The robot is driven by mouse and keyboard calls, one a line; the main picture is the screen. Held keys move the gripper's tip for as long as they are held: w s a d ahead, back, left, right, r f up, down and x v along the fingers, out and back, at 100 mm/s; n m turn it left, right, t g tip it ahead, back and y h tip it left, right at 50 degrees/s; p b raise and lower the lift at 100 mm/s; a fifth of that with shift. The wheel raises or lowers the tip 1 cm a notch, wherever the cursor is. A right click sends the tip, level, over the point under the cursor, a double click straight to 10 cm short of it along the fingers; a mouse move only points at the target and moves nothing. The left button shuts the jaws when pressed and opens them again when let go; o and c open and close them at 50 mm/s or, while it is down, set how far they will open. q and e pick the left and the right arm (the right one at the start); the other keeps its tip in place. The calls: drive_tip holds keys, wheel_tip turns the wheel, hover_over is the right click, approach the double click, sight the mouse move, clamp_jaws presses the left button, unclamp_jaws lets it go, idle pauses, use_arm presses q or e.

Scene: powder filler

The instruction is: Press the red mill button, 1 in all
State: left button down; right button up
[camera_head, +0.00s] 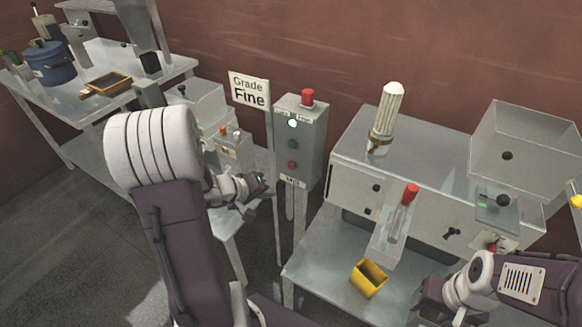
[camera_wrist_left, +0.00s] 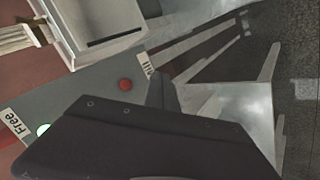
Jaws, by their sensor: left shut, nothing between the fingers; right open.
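The grey mill control box (camera_head: 305,140) stands on a post right of the middle. Its front carries a lit white lamp (camera_head: 292,123), a dark green button (camera_head: 293,144) and, lowest, the red mill button (camera_head: 292,165) above a "Mill" label. My left gripper (camera_head: 262,180) is shut and empty, left of the box and slightly lower than the red button, apparently apart from it. In the left wrist view, the red button (camera_wrist_left: 125,85) is uncovered, just beyond the dark fingers (camera_wrist_left: 160,92), which hide part of the box. My right gripper (camera_head: 428,298) is at the lower right, partly visible, and open.
A "Grade Fine" sign (camera_head: 249,90) stands behind and left of the box. A red cap (camera_head: 308,97) tops the box. A metal filler machine (camera_head: 430,160) stands right, with a yellow container (camera_head: 368,279) on its lower shelf. A cluttered table (camera_head: 170,70) is upper left.

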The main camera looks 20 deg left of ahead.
sight(292, 166)
use_arm(q)
drive_tip(key=w+p, duration=0.2)
drive_tip(key=w, duration=0.6)
drive_tip(key=shift+w+d, duration=0.4)
idle(1.7)
drive_tip(key=shift+w, duration=0.4)
